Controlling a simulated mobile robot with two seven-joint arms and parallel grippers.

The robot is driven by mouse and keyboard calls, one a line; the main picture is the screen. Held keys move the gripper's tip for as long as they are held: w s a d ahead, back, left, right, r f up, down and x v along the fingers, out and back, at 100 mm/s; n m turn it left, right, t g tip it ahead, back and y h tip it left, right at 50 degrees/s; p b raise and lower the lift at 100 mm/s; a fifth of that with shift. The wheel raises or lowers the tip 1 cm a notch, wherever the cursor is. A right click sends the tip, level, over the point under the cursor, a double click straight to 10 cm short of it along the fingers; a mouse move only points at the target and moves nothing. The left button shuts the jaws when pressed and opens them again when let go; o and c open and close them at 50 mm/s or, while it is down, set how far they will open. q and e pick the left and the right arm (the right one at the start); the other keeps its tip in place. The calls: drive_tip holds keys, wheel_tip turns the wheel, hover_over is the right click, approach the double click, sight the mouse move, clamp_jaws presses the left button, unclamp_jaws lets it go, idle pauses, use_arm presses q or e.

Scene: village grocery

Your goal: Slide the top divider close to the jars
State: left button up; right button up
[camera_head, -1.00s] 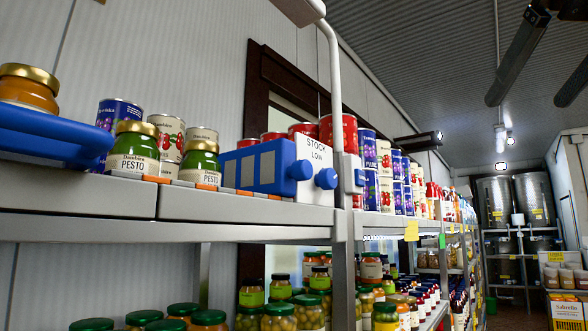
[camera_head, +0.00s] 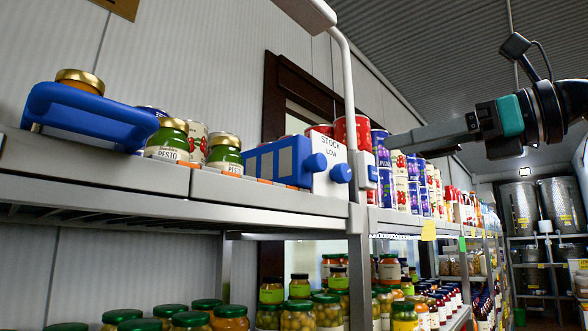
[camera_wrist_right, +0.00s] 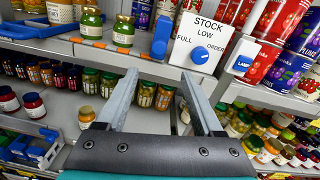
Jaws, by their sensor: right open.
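A blue divider with recessed panels (camera_head: 270,160) stands on the top shelf, against the left side of the white STOCK LOW box (camera_head: 330,165). In the right wrist view a blue upright end (camera_wrist_right: 163,38), apparently the divider's, shows left of the box. Two green pesto jars with gold lids (camera_head: 225,155) stand left of the divider, with a gap between; they also show in the right wrist view (camera_wrist_right: 123,30). My right gripper (camera_head: 390,141) is open and empty, in front of the shelf; its fingers (camera_wrist_right: 160,79) point toward the shelf edge below the divider. My left gripper is not in view.
The STOCK LOW box has a blue knob (camera_wrist_right: 200,56). A blue tray-like frame (camera_head: 90,113) around a gold-lidded jar juts out at the far left. Red and blue cans (camera_head: 380,150) stand right of a white post (camera_head: 347,90). The lower shelf is crowded with jars (camera_head: 298,315).

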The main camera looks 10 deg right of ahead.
sight(323, 161)
drive_tip(key=p+x, duration=0.3)
drive_tip(key=x, duration=1.2)
drive_tip(key=shift+w+a+r, duration=0.1)
drive_tip(key=shift+a+r, duration=0.05)
drive_tip(key=shift+a, duration=0.05)
clamp_jaws()
idle(0.9)
